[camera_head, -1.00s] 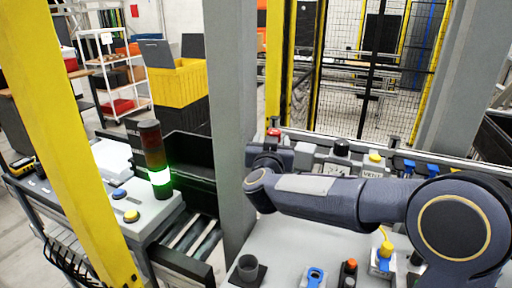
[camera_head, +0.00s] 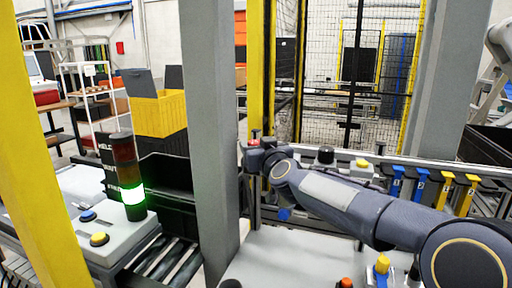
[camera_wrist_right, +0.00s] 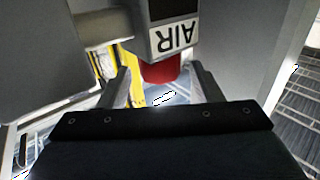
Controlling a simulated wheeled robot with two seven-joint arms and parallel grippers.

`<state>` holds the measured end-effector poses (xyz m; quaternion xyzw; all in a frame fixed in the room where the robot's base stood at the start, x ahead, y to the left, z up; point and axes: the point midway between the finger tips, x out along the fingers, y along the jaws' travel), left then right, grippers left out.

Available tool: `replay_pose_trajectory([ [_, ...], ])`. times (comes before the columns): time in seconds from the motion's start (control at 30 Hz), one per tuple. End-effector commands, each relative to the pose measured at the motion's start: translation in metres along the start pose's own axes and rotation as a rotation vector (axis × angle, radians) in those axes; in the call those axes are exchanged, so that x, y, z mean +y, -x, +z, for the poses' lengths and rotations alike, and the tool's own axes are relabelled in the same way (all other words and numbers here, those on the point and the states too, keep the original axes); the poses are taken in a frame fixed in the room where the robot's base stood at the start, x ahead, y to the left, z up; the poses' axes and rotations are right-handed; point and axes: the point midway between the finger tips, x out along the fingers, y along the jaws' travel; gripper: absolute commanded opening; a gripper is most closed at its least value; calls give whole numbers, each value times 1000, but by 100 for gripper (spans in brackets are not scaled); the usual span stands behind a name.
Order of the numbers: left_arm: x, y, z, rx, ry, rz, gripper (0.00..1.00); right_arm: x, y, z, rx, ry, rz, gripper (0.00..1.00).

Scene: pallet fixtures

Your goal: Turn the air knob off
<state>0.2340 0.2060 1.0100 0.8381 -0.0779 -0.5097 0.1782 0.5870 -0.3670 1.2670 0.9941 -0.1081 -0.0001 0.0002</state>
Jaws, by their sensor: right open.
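The red air knob (camera_wrist_right: 161,71) shows in the right wrist view, below a grey block with an upside-down "AIR" label (camera_wrist_right: 174,36). My right gripper (camera_wrist_right: 160,80) is open, with one finger on each side of the knob in the picture. Whether either finger touches it cannot be told. In the head view my right arm reaches in from the lower right, and its wrist end is beside the grey post. A small red part (camera_head: 255,134) shows there; I cannot tell whether it is the same knob. My left gripper is not in view.
The grey post (camera_head: 211,130) stands just left of my right wrist. A stack light (camera_head: 127,170) glows green at the left. Blue (camera_head: 397,182) and yellow (camera_head: 468,192) parts line the bench at right. A mesh fence (camera_head: 375,75) is behind.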

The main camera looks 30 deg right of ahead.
Motion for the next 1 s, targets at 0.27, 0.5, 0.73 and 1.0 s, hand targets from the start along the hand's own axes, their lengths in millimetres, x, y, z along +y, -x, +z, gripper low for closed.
replay_pose_trajectory([
  [0.27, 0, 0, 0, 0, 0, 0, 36, 0, -7, 0, 0, -1, 0, 59],
  [0.5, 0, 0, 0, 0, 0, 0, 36, 0, -7, 0, 0, -1, 0, 39],
  [0.73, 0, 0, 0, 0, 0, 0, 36, 0, -7, 0, 0, -1, 0, 14],
  [1.0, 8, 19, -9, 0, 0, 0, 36, -2, -7, -5, -3, 1, 39, 14],
])
